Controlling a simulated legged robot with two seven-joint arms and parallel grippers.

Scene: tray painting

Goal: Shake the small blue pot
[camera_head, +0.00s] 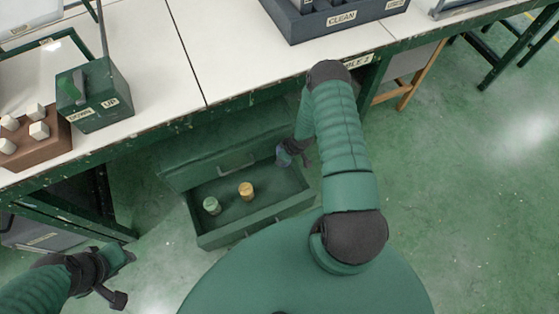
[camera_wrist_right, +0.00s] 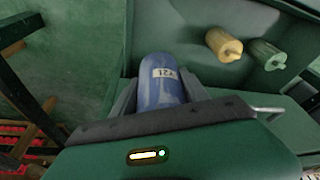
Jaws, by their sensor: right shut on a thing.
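The small blue pot (camera_wrist_right: 160,85), with a white label, sits between the fingers of my right gripper (camera_wrist_right: 158,100) in the right wrist view. In the head view my right gripper (camera_head: 285,158) is over the right end of the open drawer (camera_head: 262,212), and only a bit of blue shows at its fingers. The gripper is shut on the pot. My left gripper (camera_head: 127,257) is at the lower left, away from the drawer.
Above is the white table (camera_head: 235,65) with a green box (camera_head: 95,100), a brown block holder (camera_head: 40,150) and a dark tray (camera_head: 330,20) marked CLEAN. The table edge overhangs the drawer's back.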

